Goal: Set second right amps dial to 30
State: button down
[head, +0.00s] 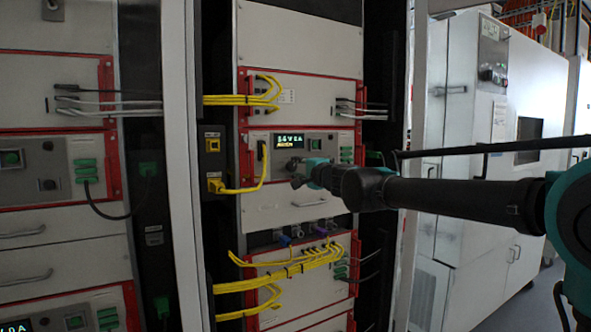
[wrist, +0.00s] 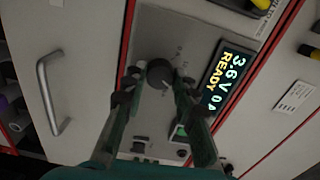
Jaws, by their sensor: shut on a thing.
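The amps dial (wrist: 158,73) is a round dark grey knob on a grey panel in the wrist view, with small scale marks around it that are too small to read. My gripper (wrist: 152,82) is shut on the dial, one finger on each side. Beside it, a tilted display (wrist: 226,76) reads "3.6 V 0 A" and "READY". In the head view, my gripper (head: 299,172) reaches the panel just below the same display (head: 290,140), and it hides the dial there.
A green-lit switch (wrist: 180,130) is close to my right finger in the wrist view. A metal handle (wrist: 53,98) is at left. In the head view, yellow cables (head: 262,172) hang left of the panel, and a white cabinet (head: 470,110) stands at right.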

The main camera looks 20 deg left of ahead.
jog(key=m, duration=0.6)
jog(key=shift+m, duration=0.3)
dwell(0.4)
jog(key=c, duration=1.2)
grip_release()
jog(key=shift+d, duration=0.1)
jog(key=v, duration=1.2)
